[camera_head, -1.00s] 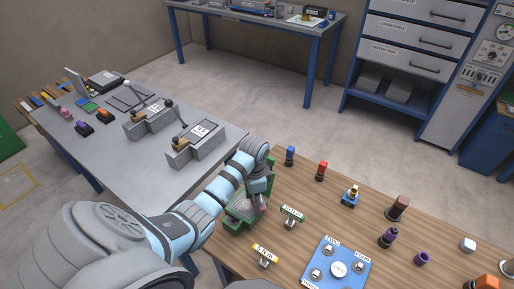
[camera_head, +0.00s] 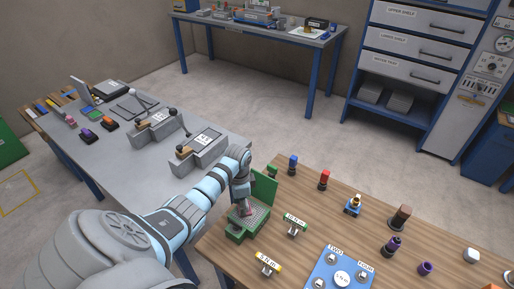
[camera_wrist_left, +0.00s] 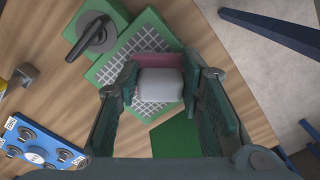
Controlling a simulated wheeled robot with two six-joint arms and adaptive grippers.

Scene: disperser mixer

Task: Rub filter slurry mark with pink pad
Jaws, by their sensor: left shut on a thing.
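My left gripper (camera_head: 244,207) is shut on the pink pad (camera_head: 247,212), over the green filter (camera_head: 262,220) at the near left corner of the wooden table. In the left wrist view, the fingers (camera_wrist_left: 160,88) hold a grey block, with the pad's pink edge (camera_wrist_left: 152,58) showing beyond it. The filter's pale grid (camera_wrist_left: 150,42) shows around the pad. I cannot tell whether the pad touches the grid. No slurry mark can be made out; part of the grid is hidden under the pad. My right gripper is not in view.
A green panel (camera_head: 264,186) stands behind the filter. Tagged clips (camera_head: 294,224) and a blue plate with knobs (camera_head: 340,268) lie to the right. A blue bottle (camera_head: 293,165) and a red bottle (camera_head: 324,180) stand farther back. A grey bench (camera_head: 120,165) is at the left.

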